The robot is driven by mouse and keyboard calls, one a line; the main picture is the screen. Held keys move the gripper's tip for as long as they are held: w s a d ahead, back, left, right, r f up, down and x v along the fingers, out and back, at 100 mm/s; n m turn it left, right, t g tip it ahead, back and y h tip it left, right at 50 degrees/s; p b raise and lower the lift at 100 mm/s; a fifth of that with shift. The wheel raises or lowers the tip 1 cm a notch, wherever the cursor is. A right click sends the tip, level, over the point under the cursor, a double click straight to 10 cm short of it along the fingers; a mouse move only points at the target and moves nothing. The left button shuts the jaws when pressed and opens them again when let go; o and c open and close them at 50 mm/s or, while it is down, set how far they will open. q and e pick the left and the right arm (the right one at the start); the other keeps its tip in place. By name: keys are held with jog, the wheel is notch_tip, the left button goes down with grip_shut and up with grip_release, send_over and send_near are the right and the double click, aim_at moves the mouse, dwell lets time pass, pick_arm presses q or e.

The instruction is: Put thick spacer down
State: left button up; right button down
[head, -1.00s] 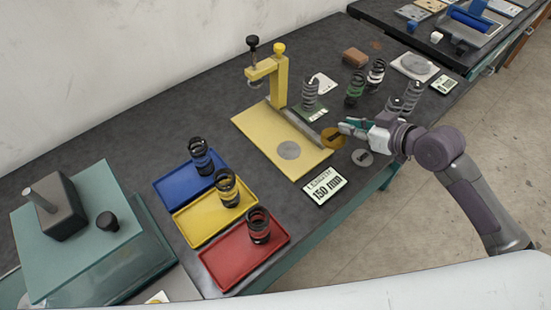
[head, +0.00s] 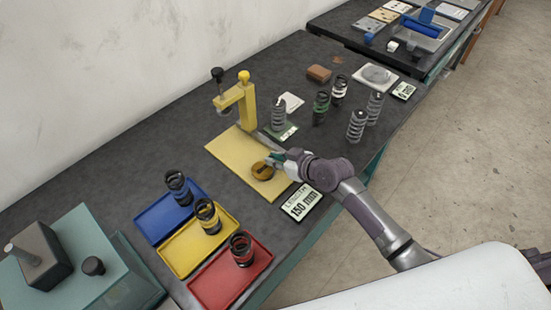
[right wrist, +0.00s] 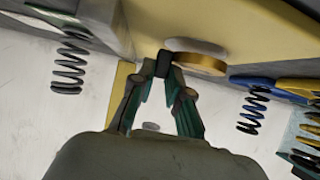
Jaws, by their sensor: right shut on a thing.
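The thick spacer, a brass-coloured disc (head: 262,172), is at the pinch of my right gripper (head: 276,160) over the yellow base plate (head: 225,148) of the press stand. It covers most of the spot where the plate's round grey pad lies. In the right wrist view the spacer (right wrist: 200,63) sits at the fingertips (right wrist: 166,66), with the grey pad (right wrist: 198,46) showing just behind it. I cannot tell whether the spacer touches the pad or hangs slightly above. My left gripper is out of view.
The yellow press post (head: 248,105) stands at the plate's back. A length card (head: 301,202) lies beside the plate. Blue (head: 152,225), yellow (head: 180,258) and red (head: 215,290) trays with springs are at the front left. Several springs stand behind my right arm.

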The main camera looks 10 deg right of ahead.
jog(key=shift+f, duration=0.4)
jog(key=shift+f, duration=0.15)
jog(key=c, duration=1.1)
grip_release()
jog(key=shift+c, duration=0.2)
